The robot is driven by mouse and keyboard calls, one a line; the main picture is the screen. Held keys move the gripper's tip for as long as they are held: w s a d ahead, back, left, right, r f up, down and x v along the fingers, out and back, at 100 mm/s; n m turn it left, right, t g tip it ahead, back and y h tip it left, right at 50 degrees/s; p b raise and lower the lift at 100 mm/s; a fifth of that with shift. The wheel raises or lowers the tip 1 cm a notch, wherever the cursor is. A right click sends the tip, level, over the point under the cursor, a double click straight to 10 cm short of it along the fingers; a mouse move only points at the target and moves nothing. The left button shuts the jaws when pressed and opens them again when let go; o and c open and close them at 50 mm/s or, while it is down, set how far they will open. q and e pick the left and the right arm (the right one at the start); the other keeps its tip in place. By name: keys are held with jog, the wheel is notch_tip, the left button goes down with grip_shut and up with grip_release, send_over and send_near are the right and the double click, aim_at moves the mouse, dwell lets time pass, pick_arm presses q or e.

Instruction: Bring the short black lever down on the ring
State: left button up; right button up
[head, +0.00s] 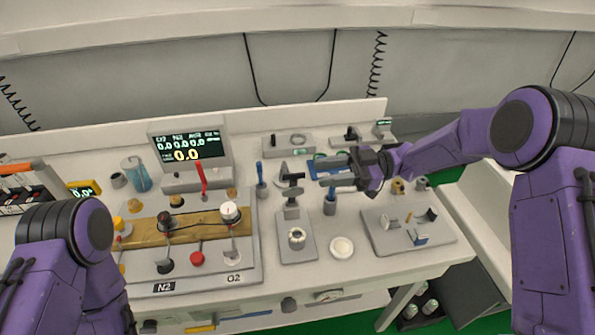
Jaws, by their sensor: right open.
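The short black lever (292,192) stands raised at the back of a narrow grey base plate (297,254), with a dark crosspiece at its top. The ring (296,237) is a pale metal ring near the front of the same plate, apart from the lever. My right gripper (324,173) is open and empty. In the picture its fingers point left, just right of the lever's top, with a small gap between them. How far above the bench it is, I cannot tell. My left arm shows at the lower left, but its gripper is out of view.
A blue-handled tool in a holder (330,203) stands right of the lever, close under my right gripper. A white round dish (342,247) lies right of the ring. A grey tray (385,240) with small parts is further right. The gas panel (250,262) is at left.

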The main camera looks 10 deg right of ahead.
aim_at(299, 174)
jog(key=a, duration=0.2)
jog(key=a+p, duration=0.1)
jog(key=a, duration=0.1)
jog(key=a+p, duration=0.1)
jog(key=a, duration=0.1)
jog(key=shift+s+a+r, duration=0.25)
jog(key=shift+w+a+f, duration=0.1)
jog(key=shift+a+f, duration=0.05)
jog(key=shift+a, duration=0.15)
jog(key=shift+c, duration=0.3)
grip_shut()
